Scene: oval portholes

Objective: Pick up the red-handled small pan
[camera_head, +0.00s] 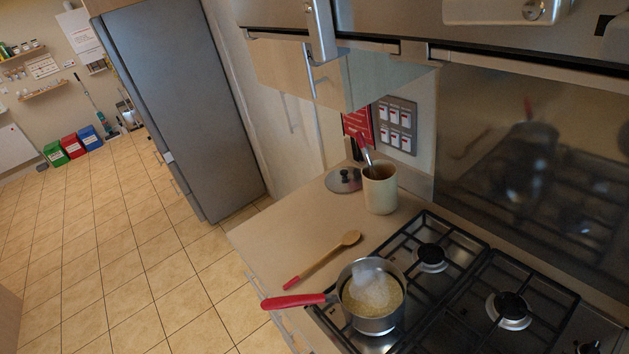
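The small pan (372,325) is a silver saucepan with a red handle (293,301). It stands upright on the near left burner of the hob, with its handle pointing left over the worktop edge. Pale yellow grainy food (374,298) fills much of it, and a whitish haze or lump shows at its back rim. Metal parts cut across the top edge of the view; I cannot tell whether any belong to my gripper. No fingers can be made out at the pan, and nothing is seen gripping its handle.
A wooden spoon (326,258) with a red handle end lies left of the pan. Behind it are a cream jar (380,190) holding a red-handled utensil and a pan lid (343,180). Black grates (436,262) surround the pan. A grey fridge (185,100) stands left; tiled floor is open.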

